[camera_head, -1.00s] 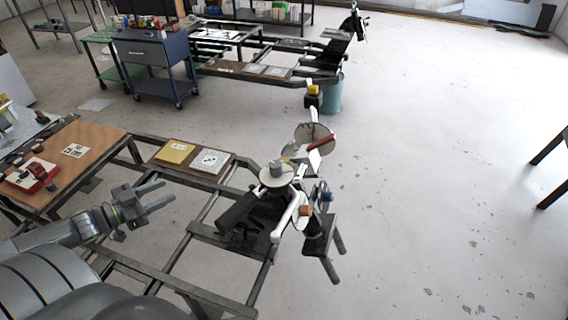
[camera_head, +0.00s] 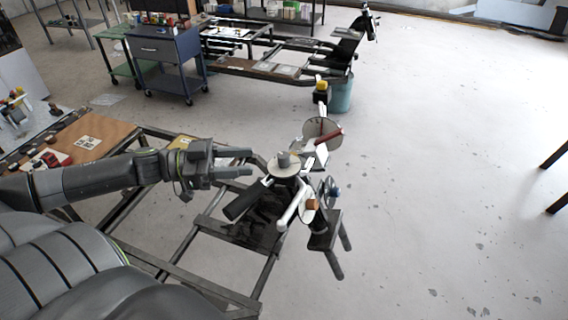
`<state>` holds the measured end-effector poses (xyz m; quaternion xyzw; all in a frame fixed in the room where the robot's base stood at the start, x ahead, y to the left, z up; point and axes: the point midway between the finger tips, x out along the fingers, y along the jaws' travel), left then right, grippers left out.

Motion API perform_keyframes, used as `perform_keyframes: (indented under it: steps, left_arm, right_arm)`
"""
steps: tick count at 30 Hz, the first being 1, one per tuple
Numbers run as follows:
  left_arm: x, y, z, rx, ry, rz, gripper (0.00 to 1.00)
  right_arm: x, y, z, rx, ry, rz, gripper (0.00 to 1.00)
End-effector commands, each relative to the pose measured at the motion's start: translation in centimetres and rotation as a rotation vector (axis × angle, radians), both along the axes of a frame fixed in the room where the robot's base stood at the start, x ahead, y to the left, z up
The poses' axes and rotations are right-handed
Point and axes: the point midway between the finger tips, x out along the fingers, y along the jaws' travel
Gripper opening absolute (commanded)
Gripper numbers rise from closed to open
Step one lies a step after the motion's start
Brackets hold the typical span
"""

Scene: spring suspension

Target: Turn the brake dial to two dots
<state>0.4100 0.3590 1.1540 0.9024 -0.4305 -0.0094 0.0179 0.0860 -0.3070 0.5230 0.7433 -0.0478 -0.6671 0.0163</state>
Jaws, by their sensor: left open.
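A pale round disc (camera_head: 274,168) with a grey knob (camera_head: 283,158) in its middle sits on top of the black mechanism at the near frame's right end; it looks like the brake dial. Dot marks on it are too small to read. My left gripper (camera_head: 250,163) is open and empty, its two fingers pointing right, just left of the disc. I cannot tell whether a fingertip touches it. My right gripper is not in view.
Behind the dial stands a round plate with a red pointer (camera_head: 329,138). A blue handwheel (camera_head: 334,192) and white lever (camera_head: 296,204) are close on the right. A wooden board (camera_head: 100,130) lies left. Open floor lies to the right.

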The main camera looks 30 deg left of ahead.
Motion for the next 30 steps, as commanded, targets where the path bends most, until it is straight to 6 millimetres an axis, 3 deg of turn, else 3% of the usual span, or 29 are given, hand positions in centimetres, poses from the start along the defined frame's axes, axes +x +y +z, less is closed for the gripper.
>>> perform_keyframes:
  steps: [7,18,30]
  left_arm:
    - [2.2,-2.8,-0.3,-0.002,-0.008,-0.001,0.43]
    - [4.2,-5.2,-0.1,-0.002,-0.008,0.001,0.43]
    - [5.5,-6.8,0.0,-0.002,-0.004,-0.001,0.43]
  right_arm:
    - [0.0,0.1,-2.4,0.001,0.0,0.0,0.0]
    - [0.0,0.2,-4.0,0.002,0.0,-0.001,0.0]
    - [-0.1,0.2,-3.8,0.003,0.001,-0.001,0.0]
